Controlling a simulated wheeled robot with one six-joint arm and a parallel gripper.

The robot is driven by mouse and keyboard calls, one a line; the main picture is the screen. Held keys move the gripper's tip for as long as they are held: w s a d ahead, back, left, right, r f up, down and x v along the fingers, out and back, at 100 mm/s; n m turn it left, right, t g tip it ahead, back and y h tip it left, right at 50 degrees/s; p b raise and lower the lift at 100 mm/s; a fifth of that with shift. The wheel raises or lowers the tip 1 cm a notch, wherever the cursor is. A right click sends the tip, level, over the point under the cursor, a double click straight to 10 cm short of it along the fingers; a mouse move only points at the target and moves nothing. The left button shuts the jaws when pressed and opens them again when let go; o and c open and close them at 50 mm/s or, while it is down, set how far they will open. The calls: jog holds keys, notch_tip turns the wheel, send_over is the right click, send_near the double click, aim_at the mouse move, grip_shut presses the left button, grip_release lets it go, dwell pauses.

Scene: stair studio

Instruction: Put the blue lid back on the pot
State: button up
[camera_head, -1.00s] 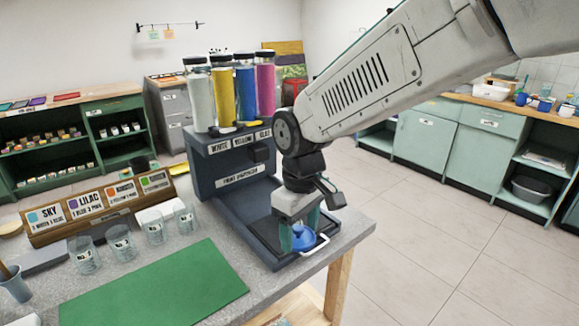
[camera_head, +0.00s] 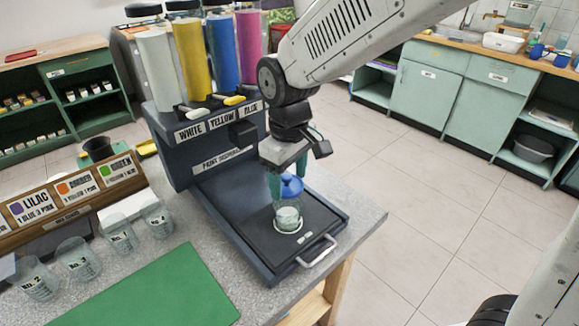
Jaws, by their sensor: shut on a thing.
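The blue lid (camera_head: 292,188) is a small round cap between the teal fingers of my gripper (camera_head: 288,180). My gripper points down and is shut on the lid. The pot (camera_head: 288,219) is a small clear cup with pale greenish contents, upright on the dark tray of the paint dispenser (camera_head: 225,203). The lid appears just above the pot's rim, slightly toward its far side in the picture. I cannot tell whether they touch. The far finger is partly hidden.
The tray has a pale handle (camera_head: 318,252) at its front right. White, yellow, blue and pink paint cylinders (camera_head: 222,52) stand on the dispenser. Clear cups (camera_head: 120,235) and a green mat (camera_head: 150,290) lie left. Sign rack (camera_head: 70,202) stands behind the cups.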

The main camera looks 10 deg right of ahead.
aim_at(289, 185)
jog(key=shift+f, duration=2.3)
jog(key=shift+s+f, duration=0.1)
jog(key=shift+f, duration=0.1)
dwell(0.3)
jog(key=o, duration=1.3)
jog(key=shift+c, duration=0.2)
jog(key=shift+r, duration=3.5)
jog(key=shift+c, duration=0.3)
grip_shut()
